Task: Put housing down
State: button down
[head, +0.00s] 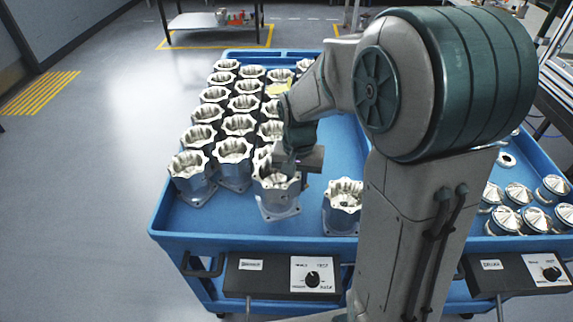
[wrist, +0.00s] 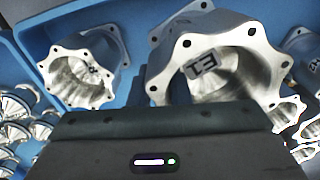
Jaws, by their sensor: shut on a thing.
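My gripper (head: 285,164) is shut on a silver machined housing (head: 278,198) with a scalloped rim and a square flange. It is upright in the front row of the blue cart top (head: 240,226); I cannot tell whether its base touches the surface. In the wrist view the held housing (wrist: 215,52) fills the upper right, with a dark mark inside its bore. Another housing (head: 343,204) stands to its right, apart from it; it also shows in the wrist view (wrist: 85,72). The fingertips are mostly hidden.
Several housings stand in rows on the left and behind, the nearest front-left one (head: 191,177) close by. Smaller round metal parts (head: 517,195) lie at the right of the cart. The blue surface in front of the held housing is clear up to the raised rim (head: 260,245).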

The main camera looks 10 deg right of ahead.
aim_at(296, 205)
jog(key=shift+f, duration=4.15)
jog(key=shift+f, duration=0.15)
jog(key=c, duration=1.3)
grip_release()
jog(key=shift+s, duration=0.1)
jog(key=shift+c, duration=0.2)
